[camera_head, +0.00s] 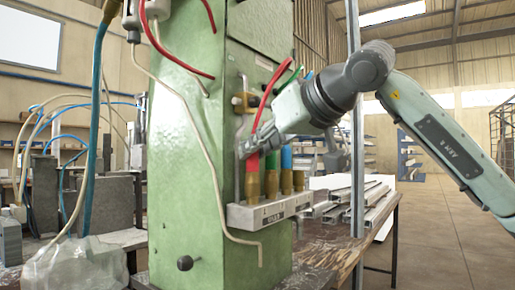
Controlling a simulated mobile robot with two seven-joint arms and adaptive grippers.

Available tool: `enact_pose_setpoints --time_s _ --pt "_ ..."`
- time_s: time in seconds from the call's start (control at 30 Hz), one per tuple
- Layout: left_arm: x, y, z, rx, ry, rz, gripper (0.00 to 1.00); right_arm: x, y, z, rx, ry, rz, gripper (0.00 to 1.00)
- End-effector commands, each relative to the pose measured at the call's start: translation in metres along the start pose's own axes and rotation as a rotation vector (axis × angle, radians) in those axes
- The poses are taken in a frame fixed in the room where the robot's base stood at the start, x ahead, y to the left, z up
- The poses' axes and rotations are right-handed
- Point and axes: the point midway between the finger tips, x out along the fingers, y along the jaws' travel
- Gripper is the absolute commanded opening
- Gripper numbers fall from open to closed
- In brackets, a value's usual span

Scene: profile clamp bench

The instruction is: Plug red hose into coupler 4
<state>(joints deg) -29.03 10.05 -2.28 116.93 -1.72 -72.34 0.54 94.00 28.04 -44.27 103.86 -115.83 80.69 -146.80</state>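A grey manifold block (268,212) on the green column carries a row of upright brass couplers (271,184). Its small markings are mostly unreadable, so I cannot tell which is coupler 4. A red sleeve (253,163) stands on the leftmost visible coupler, with green (271,161) and blue (287,157) sleeves to its right. The red hose (268,92) curves down from the column to my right gripper (257,141). The fingers are at the hose, just above the red sleeve; their grip is too small and hidden to judge. My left gripper is out of view.
The green column (185,200) stands close on the left, with a loose cream hose (205,165) across it. Metal profiles (362,205) lie on the wooden bench to the right, behind a grey upright post (357,130). A translucent lumpy object (75,265) sits lower left.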

Motion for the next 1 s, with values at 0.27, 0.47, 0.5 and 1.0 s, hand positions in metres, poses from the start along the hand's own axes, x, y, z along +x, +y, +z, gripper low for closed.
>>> enact_pose_setpoints --time_s 0.27,0.47,0.5,1.0 --pt "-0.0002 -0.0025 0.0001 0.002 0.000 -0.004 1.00 -0.0002 0.0001 -0.0001 0.000 0.000 0.000 0.00" --pt "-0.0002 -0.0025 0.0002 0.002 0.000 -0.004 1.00 -0.0002 0.0001 -0.0001 0.000 0.000 0.000 0.00" --pt "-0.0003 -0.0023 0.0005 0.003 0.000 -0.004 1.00 -0.0002 0.0001 -0.0002 0.000 0.000 0.000 0.00" --pt "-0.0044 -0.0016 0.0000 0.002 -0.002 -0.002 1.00 -0.0026 0.0002 -0.0056 0.000 0.002 0.000 0.00"
